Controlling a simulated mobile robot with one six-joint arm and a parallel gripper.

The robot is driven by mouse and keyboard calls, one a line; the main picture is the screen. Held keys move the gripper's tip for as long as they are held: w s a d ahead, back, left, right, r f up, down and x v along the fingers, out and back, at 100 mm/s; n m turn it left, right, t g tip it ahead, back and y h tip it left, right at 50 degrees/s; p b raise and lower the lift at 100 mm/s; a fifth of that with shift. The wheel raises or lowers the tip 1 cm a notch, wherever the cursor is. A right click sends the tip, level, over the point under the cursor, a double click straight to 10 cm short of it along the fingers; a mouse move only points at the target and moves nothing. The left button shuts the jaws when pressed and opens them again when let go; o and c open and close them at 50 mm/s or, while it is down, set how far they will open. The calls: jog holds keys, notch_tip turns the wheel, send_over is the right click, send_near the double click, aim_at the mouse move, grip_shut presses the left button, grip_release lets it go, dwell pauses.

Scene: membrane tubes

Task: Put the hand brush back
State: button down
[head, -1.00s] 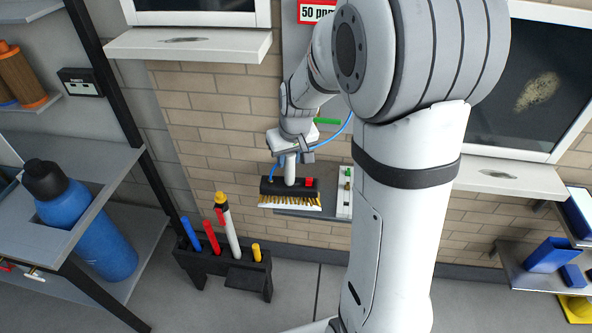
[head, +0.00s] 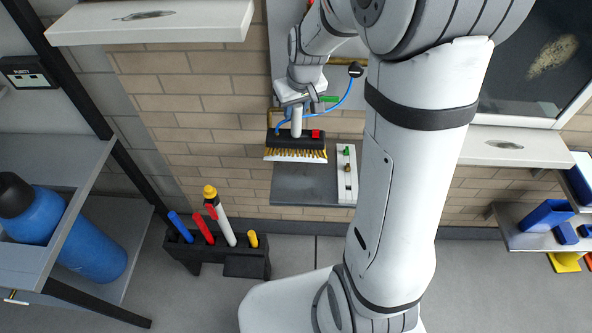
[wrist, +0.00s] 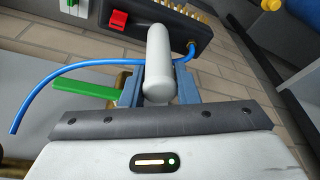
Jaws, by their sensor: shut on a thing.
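The hand brush (head: 297,144) has a black block with a red part, yellow bristles and a pale round handle. My gripper (head: 297,103) is shut on the handle, and the brush hangs below it with the bristles down. In the wrist view the handle (wrist: 158,62) stands between the gripper's fingers (wrist: 158,88), with the black block beyond. In the head view the brush shows over the back part of a grey shelf (head: 300,188) on the brick wall. I cannot tell how large the gap between them is.
A white strip (head: 347,190) with a green knob lies at the shelf's right side. A blue hose (head: 345,98) curves beside my gripper. A black floor rack (head: 240,265) holds several coloured handles. A blue bottle (head: 90,262) is on the left shelving. The shelf's front left is bare.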

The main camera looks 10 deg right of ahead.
aim_at(297, 136)
jog(key=shift+d, duration=0.1)
notch_tip(297, 136, down, 10)
jog(key=shift+d+r+p, duration=0.1)
jog(key=shift+p, duration=0.5)
jog(key=c, duration=1.1)
grip_release()
jog(key=shift+s, duration=0.1)
jog(key=b+v, duration=0.1)
jog(key=v, duration=1)
jog(key=shift+s+r, duration=0.15)
jog(key=shift+r, duration=0.25)
jog(key=s+r+m, duration=0.1)
jog(key=s+r, duration=0.3)
jog(key=s, duration=0.5)
jog(key=s+a+r, duration=0.1)
jog(key=s+r, duration=0.3)
jog(key=s, duration=0.6)
jog(key=shift+a+r+m+h, duration=0.2)
jog(key=shift+m+h, duration=0.1)
jog(key=shift+m, duration=0.1)
